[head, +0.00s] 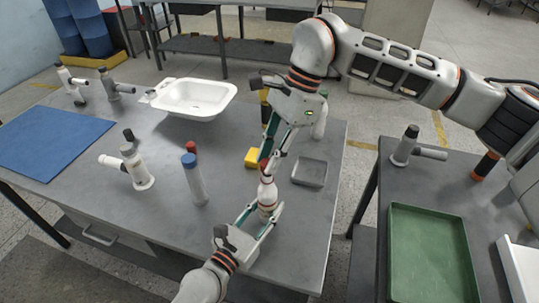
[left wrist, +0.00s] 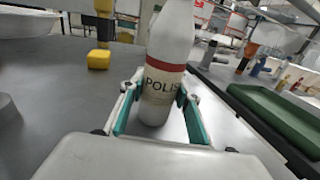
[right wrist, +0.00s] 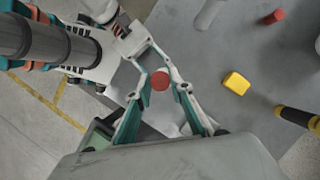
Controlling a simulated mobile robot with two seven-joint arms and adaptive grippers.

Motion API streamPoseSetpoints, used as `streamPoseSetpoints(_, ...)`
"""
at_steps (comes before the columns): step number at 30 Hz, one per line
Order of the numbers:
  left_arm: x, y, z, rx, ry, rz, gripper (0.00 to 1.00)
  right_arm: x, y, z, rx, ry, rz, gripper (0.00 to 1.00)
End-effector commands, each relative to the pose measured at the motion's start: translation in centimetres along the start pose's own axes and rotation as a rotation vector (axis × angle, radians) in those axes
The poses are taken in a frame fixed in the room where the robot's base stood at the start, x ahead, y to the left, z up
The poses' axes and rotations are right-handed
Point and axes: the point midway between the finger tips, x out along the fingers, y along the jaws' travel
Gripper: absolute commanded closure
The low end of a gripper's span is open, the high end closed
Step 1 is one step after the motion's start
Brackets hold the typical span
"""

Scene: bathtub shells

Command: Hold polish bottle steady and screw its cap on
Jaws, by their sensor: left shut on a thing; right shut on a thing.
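The polish bottle (head: 267,194) is white with a red band and stands about upright near the table's front right. Its label, partly legible as "POLIS", shows in the left wrist view (left wrist: 160,85). My left gripper (head: 266,212) is shut around the bottle's lower body, a finger on each side. The red cap (right wrist: 160,81) lies between the fingertips of my right gripper (right wrist: 165,76), which is shut on it from above. In the head view the cap (head: 264,164) is at the bottle's top. I cannot tell whether it touches the neck or how far it is threaded.
A yellow block (head: 252,158) and a grey tray (head: 309,172) are close to the bottle. A blue-capped tube (head: 194,180) and a grey fitting (head: 136,168) stand to the left. A white basin (head: 194,97) is behind. A green tray (head: 432,255) is on the right table.

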Motion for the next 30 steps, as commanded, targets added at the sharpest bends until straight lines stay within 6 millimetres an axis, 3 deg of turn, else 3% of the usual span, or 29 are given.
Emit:
streamPoseSetpoints(12,0.0,0.0,0.0,0.0,0.0,0.0,1.0,1.6,0.0,-0.6,0.003,0.0,-0.001,0.86)
streamPoseSetpoints(30,0.0,0.0,0.0,0.0,0.0,0.0,1.0,1.7,0.0,-0.7,0.003,0.0,-0.001,0.86)
